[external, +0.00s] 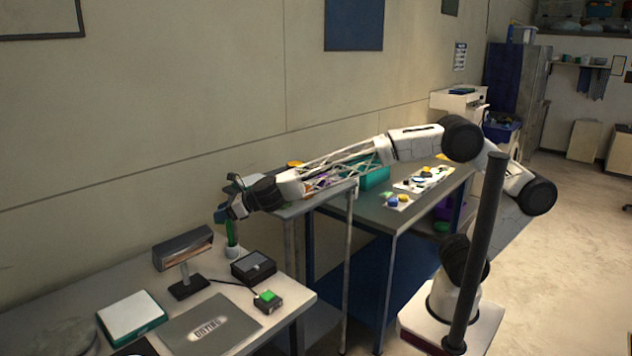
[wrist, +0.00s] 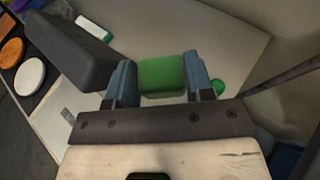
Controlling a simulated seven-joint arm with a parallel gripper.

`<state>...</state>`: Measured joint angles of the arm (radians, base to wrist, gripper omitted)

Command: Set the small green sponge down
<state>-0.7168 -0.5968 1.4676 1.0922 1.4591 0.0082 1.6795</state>
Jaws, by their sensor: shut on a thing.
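In the wrist view the small green sponge (wrist: 162,77) is a green block with rounded corners. It sits between the two blue fingers of my gripper (wrist: 161,84), which is shut on it. In the external view my gripper (external: 228,208) is above the far edge of the light worktable (external: 60,296), beside the wall. Green shows at its fingertips there, but the sponge's outline is hard to make out. A slim green upright thing with a pale base (external: 232,242) stands just below the gripper.
A lamp-like stand (external: 184,262), a dark box with a screen (external: 254,267), a green-button box (external: 267,299), a grey mat (external: 211,327) and a white-and-green device (external: 131,316) occupy the worktable. Narrow bare patches lie between them. A second table (external: 376,215) with small items stands to the right.

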